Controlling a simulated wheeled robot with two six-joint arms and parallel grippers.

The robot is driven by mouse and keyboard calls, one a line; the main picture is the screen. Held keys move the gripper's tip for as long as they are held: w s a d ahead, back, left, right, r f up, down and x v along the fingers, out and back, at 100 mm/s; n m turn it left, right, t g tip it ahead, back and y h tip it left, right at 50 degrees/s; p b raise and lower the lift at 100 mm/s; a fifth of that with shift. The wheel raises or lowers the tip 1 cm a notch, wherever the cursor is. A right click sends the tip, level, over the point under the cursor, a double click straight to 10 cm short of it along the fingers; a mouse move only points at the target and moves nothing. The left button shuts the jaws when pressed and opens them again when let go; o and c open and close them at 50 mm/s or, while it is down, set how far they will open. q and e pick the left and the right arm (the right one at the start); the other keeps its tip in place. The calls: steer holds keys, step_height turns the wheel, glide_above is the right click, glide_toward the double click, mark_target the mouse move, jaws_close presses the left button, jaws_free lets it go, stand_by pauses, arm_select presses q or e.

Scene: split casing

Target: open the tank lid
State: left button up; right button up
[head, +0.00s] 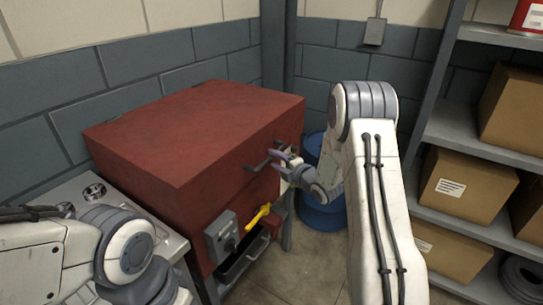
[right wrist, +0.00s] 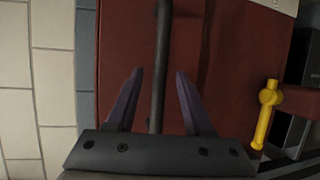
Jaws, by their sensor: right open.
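The tank (head: 185,145) is a big red box, and its flat top looks closed. A dark bar handle (head: 257,166) sticks out from its front right face. My right gripper (head: 283,158) is at this handle. In the right wrist view the purple fingers of my right gripper (right wrist: 158,98) are open, one on each side of the dark bar (right wrist: 161,50), with gaps to both. My left arm shows at the lower left of the head view, but its gripper is out of sight.
A yellow lever (head: 258,217) and a grey control box (head: 221,236) are on the tank's front, above a dark tray (head: 243,262). A blue barrel (head: 322,214) stands behind my right arm. Shelves with cardboard boxes (head: 464,187) line the right.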

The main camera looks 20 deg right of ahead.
steer(key=shift+x, duration=1.3)
jaws_close()
stand_by(0.5)
